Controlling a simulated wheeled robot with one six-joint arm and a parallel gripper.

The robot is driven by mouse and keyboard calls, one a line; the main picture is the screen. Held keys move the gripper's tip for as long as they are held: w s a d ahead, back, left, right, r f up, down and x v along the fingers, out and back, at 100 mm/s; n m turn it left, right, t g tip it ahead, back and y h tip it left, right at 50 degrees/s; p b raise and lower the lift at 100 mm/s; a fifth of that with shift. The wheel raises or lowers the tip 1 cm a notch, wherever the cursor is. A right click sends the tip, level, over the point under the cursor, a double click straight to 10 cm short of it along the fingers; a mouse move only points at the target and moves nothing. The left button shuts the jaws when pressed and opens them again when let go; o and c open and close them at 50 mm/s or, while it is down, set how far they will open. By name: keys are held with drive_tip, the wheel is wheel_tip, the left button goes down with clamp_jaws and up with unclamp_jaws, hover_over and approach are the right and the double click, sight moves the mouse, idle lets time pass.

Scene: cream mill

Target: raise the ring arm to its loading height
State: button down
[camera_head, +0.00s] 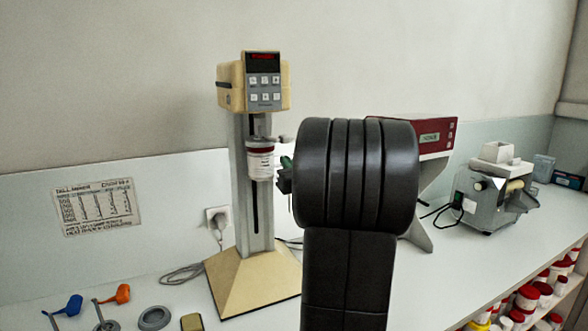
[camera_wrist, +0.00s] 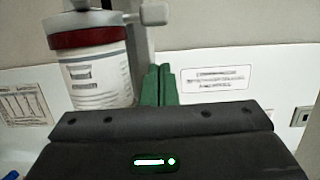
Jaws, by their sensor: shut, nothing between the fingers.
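The mixer (camera_head: 265,88) has a cream head with a display and buttons, on a grey column (camera_head: 239,170) with a dark vertical slot. A white jar (camera_head: 260,165) with a dark red band hangs below the head, in front of the column. It is large at the upper left of the wrist view (camera_wrist: 95,75). A grey knob (camera_wrist: 155,12) sticks out to the right above it. The ring arm is hard to tell apart from the jar's top fittings. My gripper (camera_wrist: 159,84) has green fingers, shut and empty, just right of the jar. My arm partly hides the gripper in the head view.
The column stands on a cream base (camera_head: 250,285) on the white bench. A red-fronted machine (camera_head: 433,137) and a grey mill (camera_head: 490,195) stand at the right. Several jars fill the shelf below.

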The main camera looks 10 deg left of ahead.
sight(268, 141)
drive_tip(key=r+p, duration=0.1)
drive_tip(key=r, duration=0.2)
drive_tip(key=shift+s, duration=0.2)
drive_tip(key=shift+r, duration=0.1)
drive_tip(key=shift+r, duration=0.6)
